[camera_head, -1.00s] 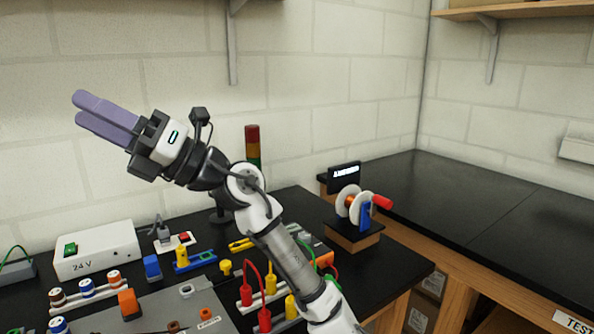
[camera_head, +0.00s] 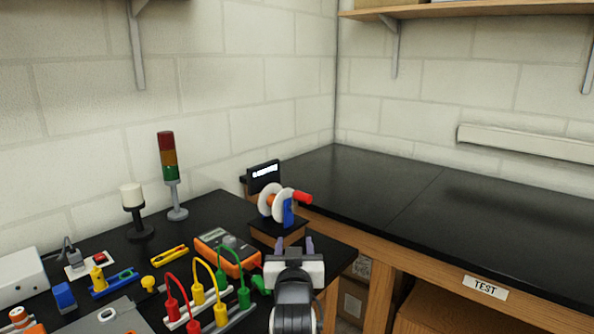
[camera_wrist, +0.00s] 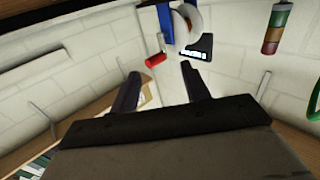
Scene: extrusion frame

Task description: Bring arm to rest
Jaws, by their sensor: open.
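My gripper (camera_head: 296,246) is low at the bottom centre of the head view, in front of the bench corner, with its purple-grey fingers pointing away. Its jaws are apart with nothing between them. In the wrist view my gripper (camera_wrist: 160,85) shows two spread, empty fingers, and the picture there looks upside down. Beyond the fingers in the head view stands a hand-cranked spool device (camera_head: 272,203) with a red handle and a small display. No contact with it shows. Most of my arm is out of view.
On the left bench are an orange multimeter (camera_head: 228,253), red, yellow and green looped leads (camera_head: 203,284), a stack light (camera_head: 171,172) and a white-topped lamp (camera_head: 135,207). The right bench top (camera_head: 430,215), with a TEST label (camera_head: 486,288) on its front, is clear.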

